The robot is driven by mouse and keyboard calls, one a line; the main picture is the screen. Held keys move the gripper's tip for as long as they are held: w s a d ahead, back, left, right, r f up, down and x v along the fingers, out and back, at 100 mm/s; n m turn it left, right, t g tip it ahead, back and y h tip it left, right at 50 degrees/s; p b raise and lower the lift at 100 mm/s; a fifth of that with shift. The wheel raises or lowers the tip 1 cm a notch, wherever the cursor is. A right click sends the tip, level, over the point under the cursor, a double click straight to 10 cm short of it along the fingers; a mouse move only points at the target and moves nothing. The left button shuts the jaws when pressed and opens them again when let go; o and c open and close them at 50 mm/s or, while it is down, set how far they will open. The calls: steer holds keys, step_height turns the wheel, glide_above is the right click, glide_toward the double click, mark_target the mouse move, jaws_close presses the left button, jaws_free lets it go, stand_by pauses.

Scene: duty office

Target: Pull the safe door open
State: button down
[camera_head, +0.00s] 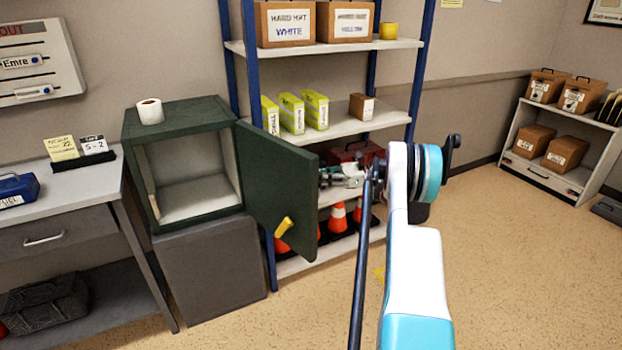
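The dark green safe (140,160) stands on a grey block, and its pale inside shows empty. My gripper (325,178) is just right of the door's free edge, at about mid-height. Its fingers are small and partly hidden in front of the shelf clutter, so I cannot tell whether they touch the door or how far apart they are. My white and teal arm fills the right middle of the picture.
A blue-framed shelf rack (342,122) with boxes and cones stands behind the door. A grey desk (70,200) is at the left. A paper roll (150,111) sits on the safe.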

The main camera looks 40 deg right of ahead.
steer(key=shift+s+d, duration=0.1)
steer(key=shift+d, duration=0.05)
steer(key=c, duration=1.7)
jaws_free()
steer(key=shift+s+r, duration=0.1)
steer(key=shift+s, duration=0.05)
steer(key=shift+o, duration=0.2)
steer(key=v, duration=0.7)
steer(key=shift+d, duration=0.2)
